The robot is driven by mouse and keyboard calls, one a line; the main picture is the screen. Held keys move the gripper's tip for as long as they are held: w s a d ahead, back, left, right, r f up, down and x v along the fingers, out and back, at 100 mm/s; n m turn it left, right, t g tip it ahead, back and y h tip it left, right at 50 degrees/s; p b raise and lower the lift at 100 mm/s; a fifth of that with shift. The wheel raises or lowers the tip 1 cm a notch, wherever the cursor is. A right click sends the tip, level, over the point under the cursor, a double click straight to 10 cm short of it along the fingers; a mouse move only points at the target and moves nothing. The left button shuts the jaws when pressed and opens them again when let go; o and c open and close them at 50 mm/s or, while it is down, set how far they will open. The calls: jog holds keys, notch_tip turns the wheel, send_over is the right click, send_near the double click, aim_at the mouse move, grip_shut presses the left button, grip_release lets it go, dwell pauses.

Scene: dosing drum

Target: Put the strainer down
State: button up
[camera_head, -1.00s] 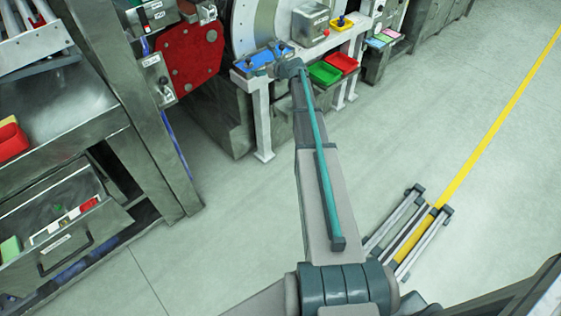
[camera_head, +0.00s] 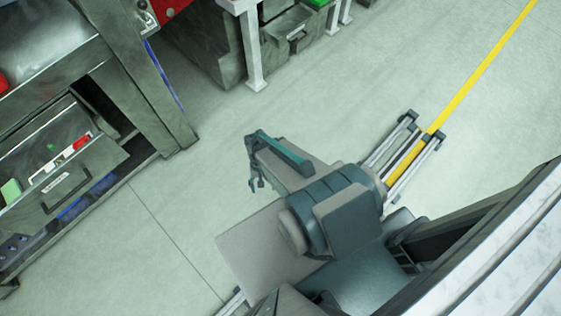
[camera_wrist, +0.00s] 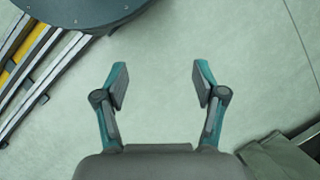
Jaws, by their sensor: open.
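My gripper (camera_wrist: 160,85) is open and empty in the wrist view, with bare floor between and beyond its two fingers. In the head view my gripper (camera_head: 257,184) hangs at the end of my folded arm, over the open floor. I cannot make out a strainer in either current view.
An open drawer (camera_head: 62,190) with small red, white and green items juts out of the metal cabinet at the left. A white-legged stand (camera_head: 252,50) is at the top. The rail (camera_head: 412,155) crosses a yellow floor line (camera_head: 485,65). The middle floor is clear.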

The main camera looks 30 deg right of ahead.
jog(key=s+d+r+n+g+h, duration=0.1)
jog(key=s+n, duration=0.4)
jog(key=s, duration=0.5)
jog(key=shift+s+g+h, duration=0.4)
jog(key=shift+g+h, duration=0.1)
jog(key=shift+g, duration=0.2)
jog(key=shift+d+r, duration=0.1)
notch_tip(320, 180, up, 2)
jog(key=shift+r+p, duration=0.1)
jog(key=shift+p, duration=0.95)
